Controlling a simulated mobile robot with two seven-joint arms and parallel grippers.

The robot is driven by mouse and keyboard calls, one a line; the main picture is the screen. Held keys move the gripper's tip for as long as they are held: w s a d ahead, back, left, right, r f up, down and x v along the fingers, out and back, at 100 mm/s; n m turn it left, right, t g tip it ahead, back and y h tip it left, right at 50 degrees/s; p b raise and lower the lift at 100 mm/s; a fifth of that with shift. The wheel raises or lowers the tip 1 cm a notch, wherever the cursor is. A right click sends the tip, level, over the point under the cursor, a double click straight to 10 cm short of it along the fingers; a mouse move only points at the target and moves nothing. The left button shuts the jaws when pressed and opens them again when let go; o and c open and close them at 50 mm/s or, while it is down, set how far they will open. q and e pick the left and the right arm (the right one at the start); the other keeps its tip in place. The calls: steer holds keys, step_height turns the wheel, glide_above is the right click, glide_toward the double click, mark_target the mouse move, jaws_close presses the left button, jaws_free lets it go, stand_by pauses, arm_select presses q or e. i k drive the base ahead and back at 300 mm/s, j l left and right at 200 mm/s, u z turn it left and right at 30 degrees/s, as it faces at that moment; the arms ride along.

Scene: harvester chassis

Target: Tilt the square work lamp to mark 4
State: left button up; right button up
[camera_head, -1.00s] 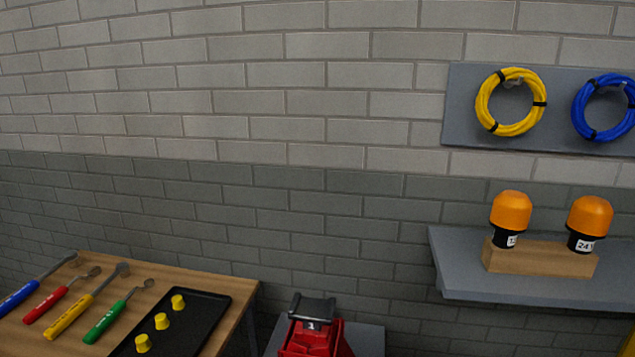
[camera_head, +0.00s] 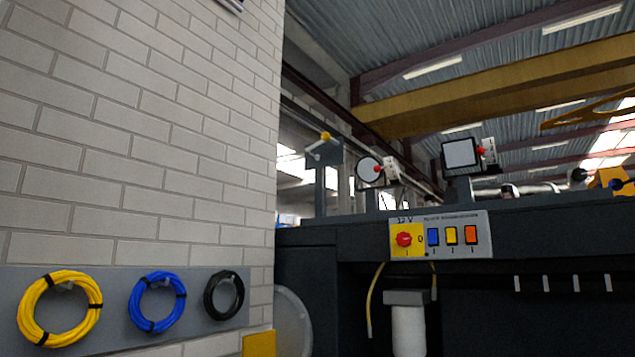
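The square work lamp (camera_head: 461,155) stands on top of the dark machine at the right of the head view. Its pale square face with a dark frame points toward me. A white plate with a red knob (camera_head: 482,152) sits at its right side; the marks on it are too small to read. Neither of my grippers shows in the view.
The dark chassis (camera_head: 345,241) carries a switch panel (camera_head: 441,235) with a red rotary switch and coloured rockers. A hose and a white cylinder (camera_head: 408,328) are below. Yellow (camera_head: 59,311), blue (camera_head: 157,302) and black (camera_head: 224,295) cable coils hang on the left wall.

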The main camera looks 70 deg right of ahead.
mark_target(462, 153)
steer(key=z, duration=3.05)
